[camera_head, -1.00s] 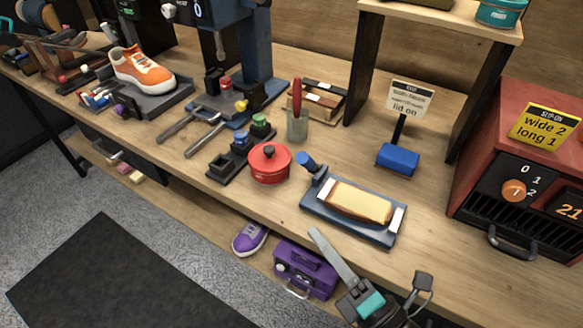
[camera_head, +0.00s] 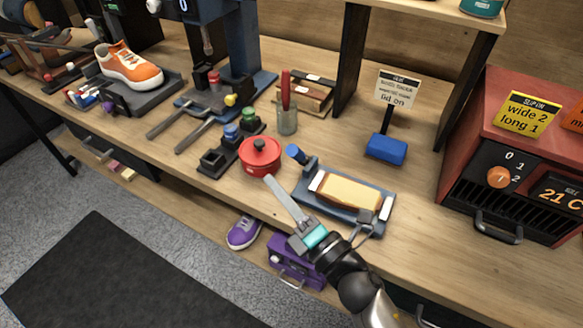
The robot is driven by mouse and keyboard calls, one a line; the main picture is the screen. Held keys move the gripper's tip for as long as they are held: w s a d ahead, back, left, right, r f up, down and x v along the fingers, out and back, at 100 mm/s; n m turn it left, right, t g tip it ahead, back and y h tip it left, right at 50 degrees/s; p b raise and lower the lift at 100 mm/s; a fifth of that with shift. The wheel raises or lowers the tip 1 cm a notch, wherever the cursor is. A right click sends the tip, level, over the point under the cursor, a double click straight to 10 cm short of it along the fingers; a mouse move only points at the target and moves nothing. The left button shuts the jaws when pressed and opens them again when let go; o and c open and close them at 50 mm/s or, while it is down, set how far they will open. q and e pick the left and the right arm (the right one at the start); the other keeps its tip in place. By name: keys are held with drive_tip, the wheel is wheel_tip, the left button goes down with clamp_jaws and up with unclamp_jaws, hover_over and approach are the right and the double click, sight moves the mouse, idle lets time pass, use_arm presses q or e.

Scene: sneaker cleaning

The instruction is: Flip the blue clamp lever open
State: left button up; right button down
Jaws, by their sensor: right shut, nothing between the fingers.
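The blue clamp lever (camera_head: 295,153) has a rounded blue handle and stands up tilted at the back left corner of a blue clamp base (camera_head: 372,228). A tan block (camera_head: 350,191) with white end strips lies on that base. My right gripper (camera_head: 270,181) comes in from the lower right, its long grey fingers shut and empty. Its tips are in front of the lever, below and left of it in the picture, and look apart from it. My left gripper is out of view.
A red lidded pot (camera_head: 260,156) stands left of the lever, close to the fingertips. A cup (camera_head: 286,118) with a red-handled tool stands behind. A blue block with a sign (camera_head: 386,150) and a red heater box (camera_head: 515,165) are right. Bench between them is clear.

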sight(299, 155)
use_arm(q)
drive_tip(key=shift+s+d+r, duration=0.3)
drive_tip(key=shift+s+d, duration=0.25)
use_arm(e)
drive_tip(key=shift+w+d+r, duration=0.4)
drive_tip(key=shift+w+d, duration=0.25)
drive_tip(key=shift+w, duration=0.05)
drive_tip(key=shift+w+d+r, duration=0.4)
drive_tip(key=shift+w+d, duration=0.2)
drive_tip(key=shift+w, duration=0.05)
use_arm(q)
drive_tip(key=shift+p, duration=0.3)
